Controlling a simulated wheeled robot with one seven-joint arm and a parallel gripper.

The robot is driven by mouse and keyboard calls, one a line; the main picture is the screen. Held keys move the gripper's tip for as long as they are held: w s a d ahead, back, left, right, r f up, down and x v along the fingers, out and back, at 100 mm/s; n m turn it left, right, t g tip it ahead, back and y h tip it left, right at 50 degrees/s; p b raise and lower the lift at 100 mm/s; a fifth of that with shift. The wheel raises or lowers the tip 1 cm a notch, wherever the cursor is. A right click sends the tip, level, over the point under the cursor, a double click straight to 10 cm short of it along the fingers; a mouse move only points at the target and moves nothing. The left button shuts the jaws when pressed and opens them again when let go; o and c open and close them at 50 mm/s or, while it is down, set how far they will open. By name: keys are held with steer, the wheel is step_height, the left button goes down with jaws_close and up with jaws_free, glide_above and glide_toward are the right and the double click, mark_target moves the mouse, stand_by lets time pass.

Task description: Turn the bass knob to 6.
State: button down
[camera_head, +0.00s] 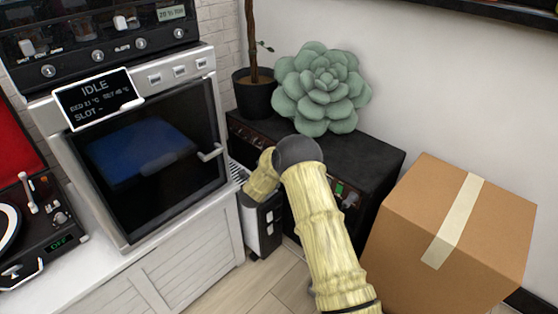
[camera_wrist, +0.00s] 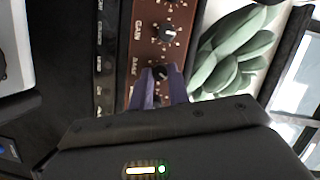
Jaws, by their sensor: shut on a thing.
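The bass knob (camera_wrist: 160,72) is a small dark round knob on the amplifier's reddish-brown panel in the wrist view, beside the "BASS" label. My gripper (camera_wrist: 162,76) has its two purple-grey fingers closed around this knob, one on each side. The fingers hide part of the knob and its scale, so I cannot read its setting. The amplifier (camera_head: 368,160) is the black box against the wall in the head view. My arm covers much of its front there, and the bass knob is not visible in that view.
The gain knob (camera_wrist: 166,32) sits close by on the same panel. A succulent (camera_head: 322,88) and a dark plant pot (camera_head: 256,94) stand on the amplifier. A cardboard box (camera_head: 455,230) stands at right; an oven (camera_head: 145,150) stands at left.

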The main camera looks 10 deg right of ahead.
steer(key=c, duration=1.3)
jaws_free()
steer(key=shift+c, duration=0.2)
